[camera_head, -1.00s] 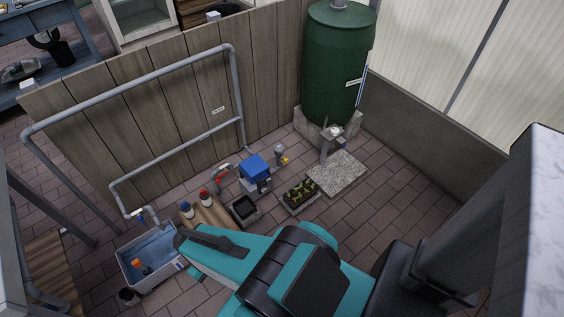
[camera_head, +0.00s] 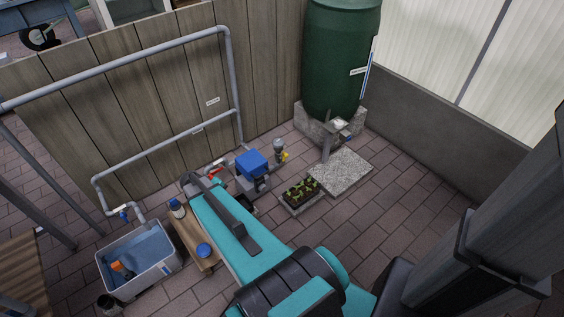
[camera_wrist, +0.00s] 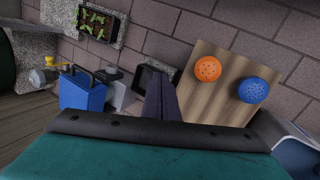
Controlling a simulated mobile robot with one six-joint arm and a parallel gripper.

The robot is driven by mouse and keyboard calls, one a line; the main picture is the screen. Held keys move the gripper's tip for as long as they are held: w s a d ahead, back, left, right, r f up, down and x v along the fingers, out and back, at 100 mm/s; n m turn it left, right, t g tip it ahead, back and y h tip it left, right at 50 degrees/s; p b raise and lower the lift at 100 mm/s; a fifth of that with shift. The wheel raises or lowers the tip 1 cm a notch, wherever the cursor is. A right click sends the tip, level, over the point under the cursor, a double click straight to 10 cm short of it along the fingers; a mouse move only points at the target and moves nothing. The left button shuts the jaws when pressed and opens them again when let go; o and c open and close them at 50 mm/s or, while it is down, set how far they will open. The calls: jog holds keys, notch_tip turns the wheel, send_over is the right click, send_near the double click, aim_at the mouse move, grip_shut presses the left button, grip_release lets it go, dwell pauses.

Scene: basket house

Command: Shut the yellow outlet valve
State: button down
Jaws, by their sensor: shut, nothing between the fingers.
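The yellow valve handle (camera_head: 285,156) is small and sits on a grey fitting (camera_head: 279,146), right of the blue box (camera_head: 252,163) near the fence. In the wrist view the yellow handle (camera_wrist: 50,61) is at the far left, beside the blue box (camera_wrist: 80,92). Whether the valve is open or shut is too small to tell. My gripper (camera_wrist: 163,82) shows as dark fingers, shut and empty, over the area between the blue box and the wooden board. It is apart from the yellow handle. In the head view my arm hides the fingers.
A wooden board (camera_wrist: 222,72) bears an orange top (camera_wrist: 208,69) and a blue top (camera_wrist: 253,89). A black tray (camera_wrist: 145,79) is close by. A seedling tray (camera_head: 300,193), stone slab (camera_head: 343,171) and green barrel (camera_head: 340,60) stand right. A water basin (camera_head: 112,290) is left.

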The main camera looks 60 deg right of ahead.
jog(key=d+r+m+h+b, duration=0.1)
jog(key=d+b, duration=0.5)
jog(key=d, duration=0.9)
jog(key=w+d+r+h+b, duration=0.1)
jog(key=d+r+h+b, duration=0.2)
jog(key=d+b, duration=0.4)
jog(key=d, duration=0.8)
jog(key=shift+d+r+m+h, duration=0.15)
jog(key=shift+d+m+h, duration=0.15)
jog(key=shift+m, duration=0.1)
jog(key=shift+w, duration=0.1)
jog(key=b, duration=0.5)
send_near(286, 156)
jog(key=x, duration=0.5)
jog(key=shift+w+d, duration=0.15)
jog(key=shift+d+f, duration=0.4)
jog(key=shift+f, duration=0.05)
